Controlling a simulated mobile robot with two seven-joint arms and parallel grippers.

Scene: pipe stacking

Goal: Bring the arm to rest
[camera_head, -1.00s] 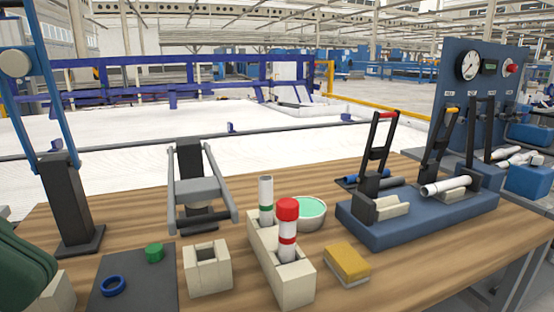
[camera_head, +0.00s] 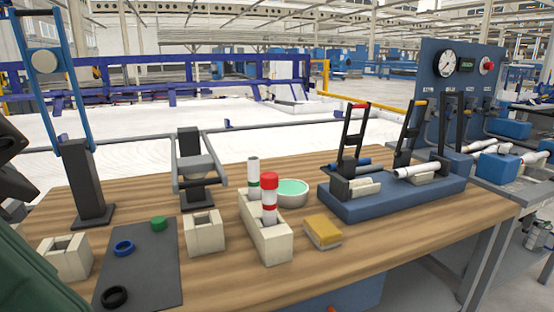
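Neither gripper shows in the head view. A dark green and black shape fills the lower left edge, probably part of my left arm; its gripper end is out of view. On the wooden table (camera_head: 390,235), a white pipe with a red cap and red band (camera_head: 269,200) stands upright in a long cream block (camera_head: 266,235). A white pipe with a green band (camera_head: 253,174) stands upright behind it in the same block.
A dark mat (camera_head: 150,270) holds a green cap (camera_head: 158,222), a blue ring (camera_head: 123,248) and a black ring (camera_head: 114,297). Cream blocks (camera_head: 204,232), a green-filled bowl (camera_head: 291,195) and a yellow sponge (camera_head: 322,231) stand nearby. A gauge panel (camera_head: 455,95) stands behind right. The front right tabletop is clear.

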